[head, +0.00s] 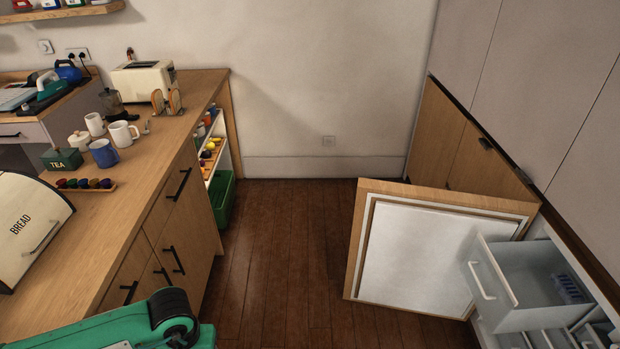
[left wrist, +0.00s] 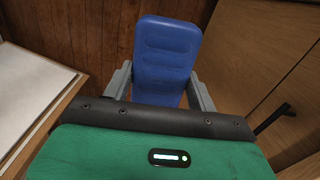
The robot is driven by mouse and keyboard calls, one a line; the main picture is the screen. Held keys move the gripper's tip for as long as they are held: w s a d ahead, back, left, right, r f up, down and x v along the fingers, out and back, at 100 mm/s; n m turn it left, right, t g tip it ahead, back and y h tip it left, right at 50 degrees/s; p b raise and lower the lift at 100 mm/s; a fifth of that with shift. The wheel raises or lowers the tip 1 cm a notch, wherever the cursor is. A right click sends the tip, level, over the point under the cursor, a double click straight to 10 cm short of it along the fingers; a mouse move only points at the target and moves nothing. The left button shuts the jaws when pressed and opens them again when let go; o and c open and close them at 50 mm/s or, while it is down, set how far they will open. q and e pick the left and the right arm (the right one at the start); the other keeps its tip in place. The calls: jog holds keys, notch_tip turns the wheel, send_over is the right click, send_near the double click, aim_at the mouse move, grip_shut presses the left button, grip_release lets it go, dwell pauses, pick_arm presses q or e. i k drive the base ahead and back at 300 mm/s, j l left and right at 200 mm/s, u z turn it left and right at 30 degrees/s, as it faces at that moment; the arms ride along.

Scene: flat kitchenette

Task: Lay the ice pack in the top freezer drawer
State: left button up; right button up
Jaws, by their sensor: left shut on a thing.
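The ice pack (left wrist: 166,55) is a blue flat slab with rounded corners. In the left wrist view it stands between the two grey fingers of my left gripper (left wrist: 160,88), which is shut on it. In the head view only my green left arm shows at the bottom left; the ice pack is hidden there. The top freezer drawer (head: 483,282) is a pale grey bin pulled out at the lower right. A small blue ribbed item (head: 568,288) lies inside toward its right side, and the rest of its visible floor is bare. My right gripper is not in view.
The freezer door (head: 430,258) stands wide open beside the drawer, and its edge also shows in the left wrist view (left wrist: 30,88). The wooden counter (head: 150,185) with mugs, toaster and bread bin runs along the left. The wooden floor (head: 285,250) between is clear.

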aim_at(517, 296)
jog(key=z, duration=1.55)
jog(key=i+l+z, duration=0.25)
jog(key=z, duration=0.2)
jog(key=i+l+z, duration=0.1)
jog(key=i+z, duration=0.3)
jog(key=i, duration=0.45)
